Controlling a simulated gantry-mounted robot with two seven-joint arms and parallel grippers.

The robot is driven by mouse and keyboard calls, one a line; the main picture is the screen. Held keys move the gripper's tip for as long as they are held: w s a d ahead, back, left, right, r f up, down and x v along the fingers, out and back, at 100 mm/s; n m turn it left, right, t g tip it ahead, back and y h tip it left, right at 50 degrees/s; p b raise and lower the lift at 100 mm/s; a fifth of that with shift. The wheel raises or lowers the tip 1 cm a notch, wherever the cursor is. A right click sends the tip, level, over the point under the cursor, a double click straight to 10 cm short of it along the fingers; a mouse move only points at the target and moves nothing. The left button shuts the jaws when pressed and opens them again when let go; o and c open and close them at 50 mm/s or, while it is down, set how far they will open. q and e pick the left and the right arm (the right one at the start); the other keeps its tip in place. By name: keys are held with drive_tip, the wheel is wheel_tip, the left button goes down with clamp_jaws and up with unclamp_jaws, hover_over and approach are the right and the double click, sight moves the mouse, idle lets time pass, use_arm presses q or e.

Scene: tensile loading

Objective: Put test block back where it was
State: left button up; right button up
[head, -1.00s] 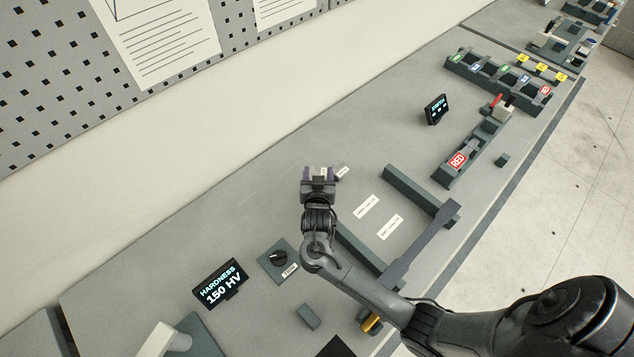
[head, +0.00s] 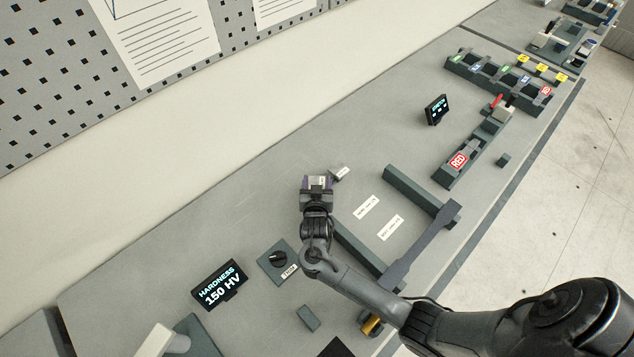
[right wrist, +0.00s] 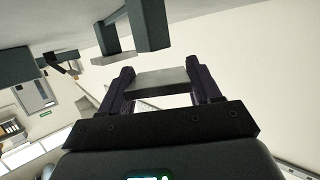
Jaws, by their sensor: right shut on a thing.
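My right gripper (head: 318,181) is over the back of the bench, left of the dark frame with the long bar. It is shut on a grey test block, which shows between the two dark fingers in the right wrist view (right wrist: 160,82). In the head view only a small pale part of the block shows between the fingers. I cannot tell whether the block touches anything below. My left gripper is not in view.
A display reading HARDNESS 150 HV (head: 220,286) and a dial box (head: 279,260) stand at the lower left. A dark dogbone-shaped bar (head: 425,245) lies across two rails (head: 420,192). A fixture marked RED (head: 458,162) is farther right. The bench behind the gripper is clear.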

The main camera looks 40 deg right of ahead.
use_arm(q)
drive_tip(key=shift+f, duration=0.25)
use_arm(e)
drive_tip(key=shift+f, duration=0.4)
drive_tip(key=o, duration=1.2)
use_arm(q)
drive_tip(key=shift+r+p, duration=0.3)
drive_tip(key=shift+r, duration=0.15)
use_arm(e)
drive_tip(key=shift+r, duration=0.7)
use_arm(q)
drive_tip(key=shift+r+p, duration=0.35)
use_arm(e)
drive_tip(key=v, duration=1.2)
